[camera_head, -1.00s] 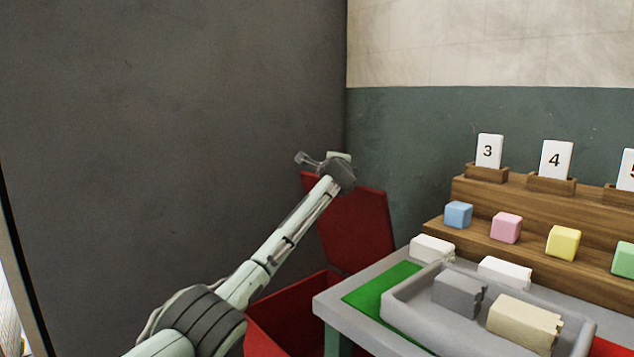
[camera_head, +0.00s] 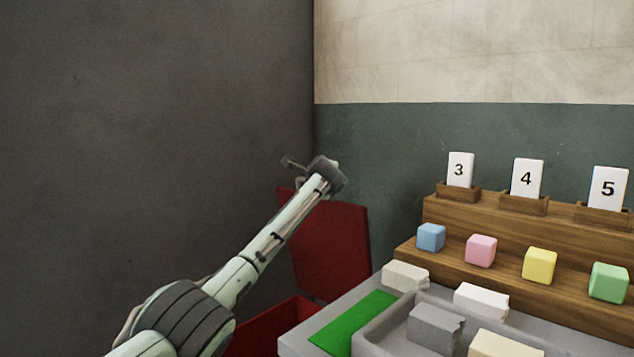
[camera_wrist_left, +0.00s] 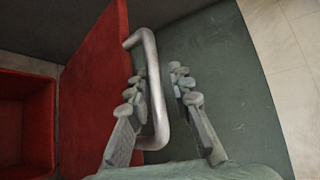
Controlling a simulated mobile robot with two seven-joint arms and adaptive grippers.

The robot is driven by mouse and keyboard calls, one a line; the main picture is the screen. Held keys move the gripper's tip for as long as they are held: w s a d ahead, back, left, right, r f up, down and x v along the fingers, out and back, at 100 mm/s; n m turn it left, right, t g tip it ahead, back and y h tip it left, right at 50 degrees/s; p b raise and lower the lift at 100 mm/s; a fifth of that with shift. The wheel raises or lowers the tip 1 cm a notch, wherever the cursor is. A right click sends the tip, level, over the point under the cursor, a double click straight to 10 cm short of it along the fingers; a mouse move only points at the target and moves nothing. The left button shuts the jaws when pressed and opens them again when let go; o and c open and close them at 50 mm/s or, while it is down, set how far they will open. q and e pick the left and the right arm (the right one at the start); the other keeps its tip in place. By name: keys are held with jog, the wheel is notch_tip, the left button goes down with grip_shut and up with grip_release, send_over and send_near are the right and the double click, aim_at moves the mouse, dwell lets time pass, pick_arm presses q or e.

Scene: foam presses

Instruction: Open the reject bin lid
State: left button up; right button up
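The red reject bin (camera_head: 268,330) stands on the floor left of the table, partly hidden by my left arm. Its red lid (camera_head: 333,250) stands raised, close to upright, at the back of the bin. In the left wrist view the lid (camera_wrist_left: 95,85) carries a grey metal bar handle (camera_wrist_left: 157,95). My left gripper (camera_wrist_left: 160,85) is open, with its fingers apart and the handle between them. The handle lies nearer the left finger; I cannot tell whether they touch. In the head view my left gripper (camera_head: 290,163) is at the lid's top edge. My right gripper is not in view.
A grey table with a green patch (camera_head: 350,322) and a grey tray (camera_head: 375,335) holding foam blocks stands at the right. Behind it, a stepped wooden rack (camera_head: 540,219) carries coloured cubes and number cards. Walls close off the left and back.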

pick_arm(q)
jog(key=shift+o, duration=0.7)
jog(key=shift+s, duration=0.1)
